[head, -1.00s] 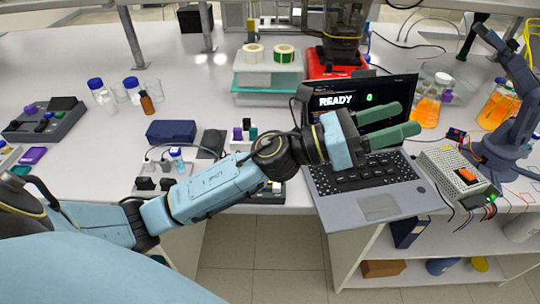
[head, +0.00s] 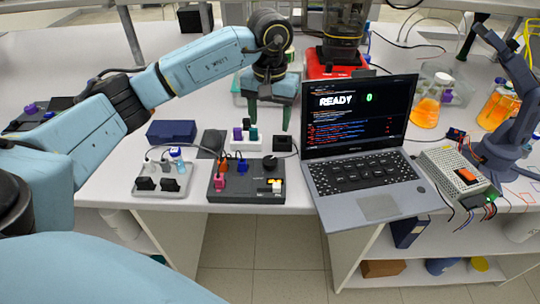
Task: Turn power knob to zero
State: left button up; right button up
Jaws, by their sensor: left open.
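A dark control box (head: 245,194) lies near the table's front edge, left of the laptop. A round black knob (head: 270,162) is on its top at the back right; I take it for the power knob, though no label or pointer mark is readable. My left gripper (head: 270,120) points down behind and above the box, its two green fingers spread apart with nothing between them. It is apart from the knob. My right gripper is not in the head view.
The open laptop (head: 359,110) reads "READY" and a green 0. A grey box with black switches (head: 164,180) sits left of the control box, and a white power strip (head: 250,142) behind it. A power supply (head: 458,172) and dark arm (head: 512,130) stand right.

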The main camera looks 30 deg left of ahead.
aim_at(270, 160)
pick_arm(q)
notch_tip(270, 160, down, 13)
jog(key=shift+d+r+p, duration=0.1)
jog(key=shift+r+p, duration=0.05)
jog(key=shift+p, duration=0.25)
jog(key=c, duration=1)
